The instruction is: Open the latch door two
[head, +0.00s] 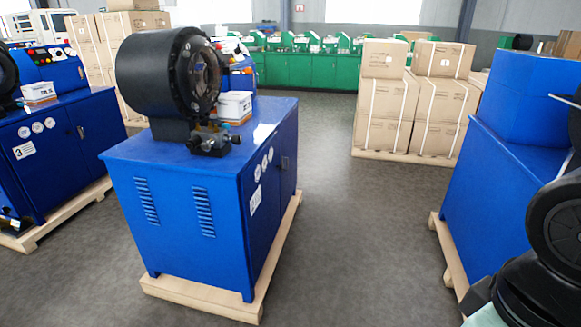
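A blue crimper cabinet (185,245) stands in the middle of the head view with a large black crimping head on top. Its right side, seen at a slant, has a door panel (273,215) that looks shut. A small dark latch handle (284,163) sits on that side, right of several round white gauges. A white label (255,200) is below the gauges; its number cannot be read at this angle, so I cannot confirm which door is number two. My gripper is not in view; only black links of my arm show at the lower right.
Another blue cabinet (65,140) marked 3 stands left. A third blue cabinet (490,200) is at the right, close to my arm. Strapped cartons (390,100) stand on a pallet behind. Grey floor (350,240) is clear between the middle and right cabinets; wooden pallet edges (283,258) stick out.

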